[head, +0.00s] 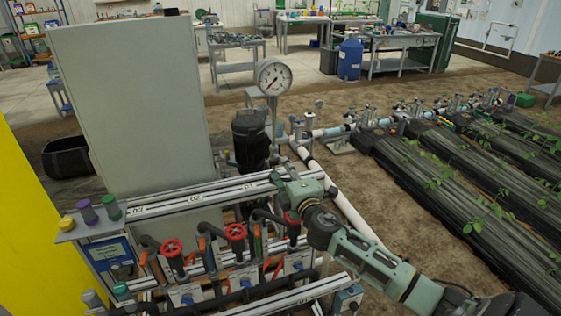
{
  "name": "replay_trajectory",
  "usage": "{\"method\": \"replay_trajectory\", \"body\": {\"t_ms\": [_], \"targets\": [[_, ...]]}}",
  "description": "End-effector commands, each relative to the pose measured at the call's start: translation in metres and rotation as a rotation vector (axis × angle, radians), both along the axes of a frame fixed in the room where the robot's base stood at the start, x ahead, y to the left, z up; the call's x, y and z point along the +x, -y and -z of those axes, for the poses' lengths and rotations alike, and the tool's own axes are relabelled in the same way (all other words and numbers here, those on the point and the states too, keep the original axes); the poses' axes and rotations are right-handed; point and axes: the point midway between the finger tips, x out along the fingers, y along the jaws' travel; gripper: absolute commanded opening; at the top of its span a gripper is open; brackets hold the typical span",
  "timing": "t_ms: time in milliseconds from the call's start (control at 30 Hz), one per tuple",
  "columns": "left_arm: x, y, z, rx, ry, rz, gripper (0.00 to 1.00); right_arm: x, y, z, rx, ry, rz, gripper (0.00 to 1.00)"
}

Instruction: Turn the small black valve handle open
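The fertigation skid (150,209) stands in the lower left and middle, with white rails and black pipes. Three red handwheels (172,248) sit in a row along it. Dark curved pieces with orange parts (210,229) stand beside the wheels; I cannot single out the small black valve handle among them. My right arm comes in from the lower right. My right gripper (280,180) is over the right end of the skid's upper rail, near the rightmost red wheel. Its fingers are too small and partly hidden to tell open from shut. My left gripper is out of view.
A large grey cabinet (135,100) stands behind the skid, with a yellow panel (30,220) at the left. A pressure gauge (274,76) rises above a black filter housing (250,140). A white pipe (345,205) runs beside the skid. Plant rows (460,190) lie right.

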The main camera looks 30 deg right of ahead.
Motion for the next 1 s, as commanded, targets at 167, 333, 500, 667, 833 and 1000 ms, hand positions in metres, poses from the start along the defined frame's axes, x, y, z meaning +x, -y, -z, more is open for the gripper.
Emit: {"method": "replay_trajectory", "body": {"t_ms": [167, 333, 500, 667, 833, 1000], "targets": [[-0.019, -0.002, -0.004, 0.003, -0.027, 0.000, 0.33, 0.025, 0.006, -0.001, 0.002, 0.000, 0.001, 0.33], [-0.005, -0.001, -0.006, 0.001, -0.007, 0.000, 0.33, 0.037, 0.008, 0.000, 0.002, -0.001, -0.001, 0.33], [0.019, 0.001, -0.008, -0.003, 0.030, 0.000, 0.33, 0.040, 0.009, 0.001, 0.002, -0.001, -0.001, 0.33], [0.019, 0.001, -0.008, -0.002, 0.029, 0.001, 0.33, 0.040, 0.009, 0.001, 0.002, -0.001, -0.001, 0.32], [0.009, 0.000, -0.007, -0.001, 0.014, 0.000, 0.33, 0.039, 0.009, 0.001, 0.002, -0.001, -0.001, 0.17], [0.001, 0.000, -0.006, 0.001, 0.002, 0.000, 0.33, 0.039, 0.009, 0.001, 0.002, -0.003, -0.001, 0.02]]}}
